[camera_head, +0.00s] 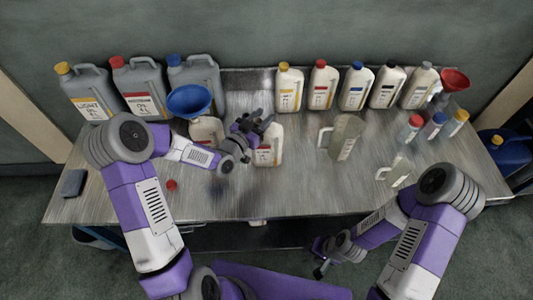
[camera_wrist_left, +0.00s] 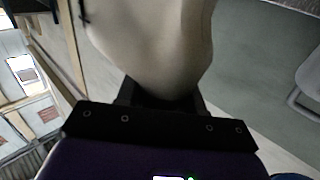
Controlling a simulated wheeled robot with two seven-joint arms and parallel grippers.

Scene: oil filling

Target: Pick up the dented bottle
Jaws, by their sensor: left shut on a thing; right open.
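A cream bottle with a red and white label (camera_head: 268,148) is at the middle of the table. My left gripper (camera_head: 262,124) is shut on its upper part. In the left wrist view the pale bottle body (camera_wrist_left: 150,45) fills the top middle between the dark fingers. I cannot make out a dent, or whether its base touches the table. A second cream bottle (camera_head: 205,131) stands to its left, under a blue funnel (camera_head: 190,101). My right gripper (camera_head: 320,262) is open and empty, low in front of the table's front edge.
Large grey jugs (camera_head: 84,88) stand at the back left, and several cream bottles (camera_head: 322,86) line the back right. A clear pitcher (camera_head: 346,137), a smaller jug (camera_head: 399,172) and small bottles (camera_head: 411,128) are on the right. A red cap (camera_head: 171,185) lies front left. The front middle is clear.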

